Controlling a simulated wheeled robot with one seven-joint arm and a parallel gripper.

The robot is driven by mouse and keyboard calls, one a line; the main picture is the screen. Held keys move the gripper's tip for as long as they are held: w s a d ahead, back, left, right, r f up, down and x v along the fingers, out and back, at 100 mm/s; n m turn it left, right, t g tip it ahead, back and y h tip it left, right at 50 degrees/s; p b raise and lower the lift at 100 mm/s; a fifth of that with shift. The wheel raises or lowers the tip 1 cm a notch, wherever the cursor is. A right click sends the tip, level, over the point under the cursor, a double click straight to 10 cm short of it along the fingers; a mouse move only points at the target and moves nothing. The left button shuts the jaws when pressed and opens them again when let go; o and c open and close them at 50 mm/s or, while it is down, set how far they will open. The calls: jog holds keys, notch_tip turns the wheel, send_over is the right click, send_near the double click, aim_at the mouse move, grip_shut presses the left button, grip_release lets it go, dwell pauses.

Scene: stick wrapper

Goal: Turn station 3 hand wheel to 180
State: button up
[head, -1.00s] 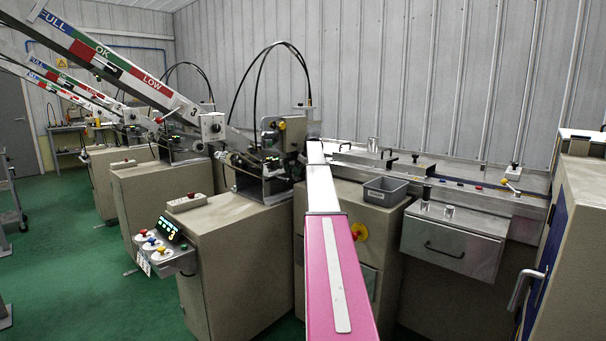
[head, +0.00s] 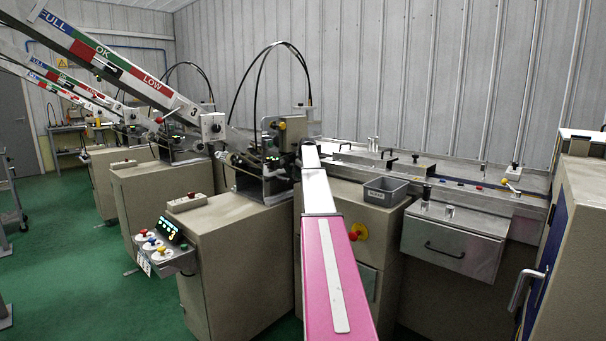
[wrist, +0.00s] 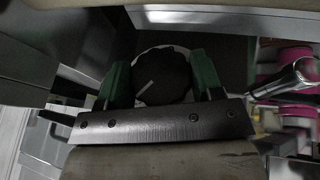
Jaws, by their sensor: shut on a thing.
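In the wrist view a round black hand wheel (wrist: 162,76) with a pale pointer line and a light rim sits between the two green fingers of my gripper (wrist: 160,84). The fingers are shut on it from both sides. The pointer line slants toward the lower left. No numbers can be read on the rim. In the head view my pink and white arm reaches to the station marked 3 (head: 195,112); the arm hides my gripper and the wheel there.
A grey bin (head: 385,190) stands on the cabinet right of my arm. A steel conveyor (head: 440,175) runs to the right. A button panel (head: 165,248) juts out at the left. Green floor (head: 75,260) is open at the left.

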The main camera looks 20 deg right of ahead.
dwell(0.3)
jog(key=o, duration=0.9)
jog(key=shift+o, duration=0.2)
jog(key=shift+r, duration=0.1)
jog(key=v, duration=1)
jog(key=shift+s+a+r, duration=0.15)
jog(key=shift+s, duration=0.15)
